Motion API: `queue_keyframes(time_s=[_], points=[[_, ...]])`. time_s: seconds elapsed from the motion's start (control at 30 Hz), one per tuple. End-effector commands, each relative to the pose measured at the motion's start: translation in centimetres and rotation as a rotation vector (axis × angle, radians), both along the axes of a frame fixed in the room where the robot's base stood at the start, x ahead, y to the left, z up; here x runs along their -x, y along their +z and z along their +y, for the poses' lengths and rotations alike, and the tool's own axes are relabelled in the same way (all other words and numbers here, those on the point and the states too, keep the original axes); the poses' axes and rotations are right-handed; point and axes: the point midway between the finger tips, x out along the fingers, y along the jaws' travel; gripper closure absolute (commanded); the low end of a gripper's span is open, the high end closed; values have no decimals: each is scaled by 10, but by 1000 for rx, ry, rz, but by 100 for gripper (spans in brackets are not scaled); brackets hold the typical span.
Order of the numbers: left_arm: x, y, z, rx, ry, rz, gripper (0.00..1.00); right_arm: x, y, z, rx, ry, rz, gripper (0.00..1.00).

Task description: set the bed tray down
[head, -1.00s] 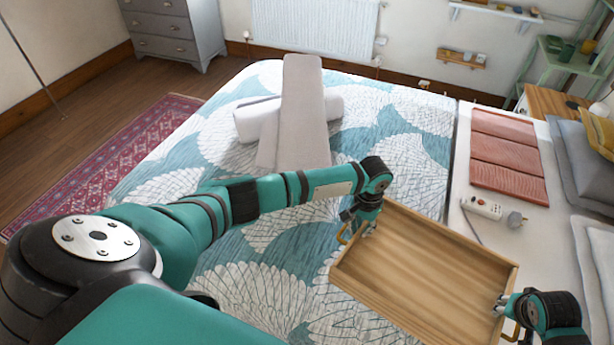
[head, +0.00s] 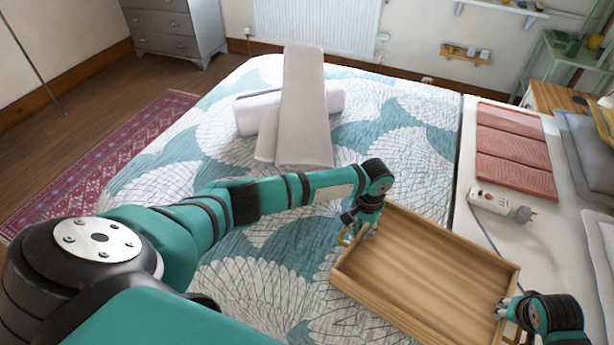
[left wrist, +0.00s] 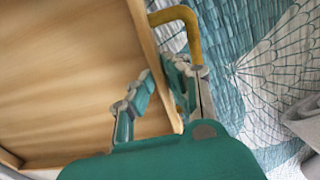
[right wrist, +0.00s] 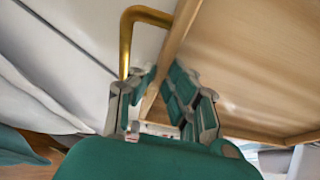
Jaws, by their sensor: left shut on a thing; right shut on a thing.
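The wooden bed tray (head: 430,270) is a shallow box with raised rims and a gold handle at each end. It looks empty. In the head view it is over the bed's right side, its right part by the white section. My left gripper (head: 362,222) is shut on the tray's left end by the gold handle (left wrist: 180,18). My right gripper (head: 506,306) is shut on the right end, next to the other gold handle (right wrist: 140,14). The left wrist view also shows the tray's inside (left wrist: 70,70). I cannot tell whether its underside touches the bed.
The patterned bed (head: 270,260) spreads below. Grey pillows (head: 585,150) are at the far right.

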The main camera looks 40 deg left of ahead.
Motion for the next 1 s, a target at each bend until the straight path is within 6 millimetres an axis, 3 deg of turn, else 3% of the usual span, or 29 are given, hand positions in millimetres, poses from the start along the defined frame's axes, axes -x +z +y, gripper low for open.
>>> queue_keyframes(time_s=[0.03,0.07,0.2,0.57,0.67,1.0], points=[[-1,-5,0,0,1,-2,100,-1,-5,0,0,0,-3,100],[0,-2,0,0,1,-1,84,0,-2,0,1,0,0,84],[0,-2,0,0,0,0,66,0,-2,0,0,0,0,66],[-1,4,0,1,0,-1,65,0,-2,0,0,0,0,65],[-1,16,0,1,-1,-2,65,0,-2,0,0,0,0,65],[-1,87,0,1,0,-4,65,0,-2,0,0,0,0,65]])
